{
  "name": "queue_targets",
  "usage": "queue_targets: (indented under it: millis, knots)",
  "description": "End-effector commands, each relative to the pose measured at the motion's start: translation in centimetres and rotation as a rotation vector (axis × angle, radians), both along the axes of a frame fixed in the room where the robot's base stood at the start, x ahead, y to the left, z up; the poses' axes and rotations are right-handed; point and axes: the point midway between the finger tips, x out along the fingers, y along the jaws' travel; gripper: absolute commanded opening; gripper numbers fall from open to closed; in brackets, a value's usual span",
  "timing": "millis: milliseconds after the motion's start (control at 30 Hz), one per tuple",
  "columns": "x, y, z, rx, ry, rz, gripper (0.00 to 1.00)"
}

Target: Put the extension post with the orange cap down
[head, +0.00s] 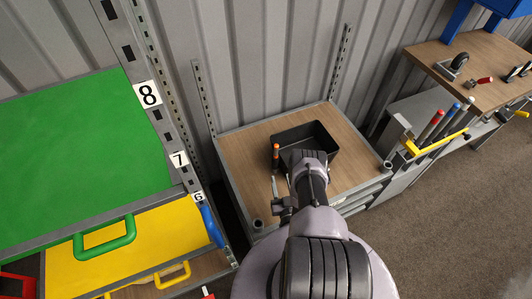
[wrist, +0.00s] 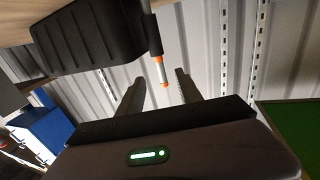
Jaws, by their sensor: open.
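The extension post with the orange cap (head: 276,151) stands about upright beside the left side of a black bin (head: 318,133), on the wooden top of a bench (head: 238,150). The wrist view, which looks upside down, shows the post's pale upper part and orange cap (wrist: 161,72), with a dark lower part by the black bin (wrist: 95,35). My gripper (wrist: 161,88) is open. In that picture the cap lies between its two fingers, and neither finger visibly touches it. In the head view my arm hides part of the bin, and the fingers are hard to make out.
Green (head: 70,140) and yellow (head: 150,235) drawers and a numbered upright (head: 148,95) are at the left. Bare wood shows on the bench around the bin.

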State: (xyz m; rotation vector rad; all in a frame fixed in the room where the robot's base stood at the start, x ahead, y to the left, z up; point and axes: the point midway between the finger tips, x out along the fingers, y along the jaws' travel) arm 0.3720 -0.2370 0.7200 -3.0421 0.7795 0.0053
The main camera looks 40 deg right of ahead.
Motion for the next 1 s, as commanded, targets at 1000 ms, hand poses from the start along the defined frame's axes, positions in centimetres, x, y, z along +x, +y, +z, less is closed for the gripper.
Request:
queue_targets:
  millis: [1000]
  knots:
    - [14.6, -7.8, -0.2, -0.002, 0.000, 0.003, 0.42]
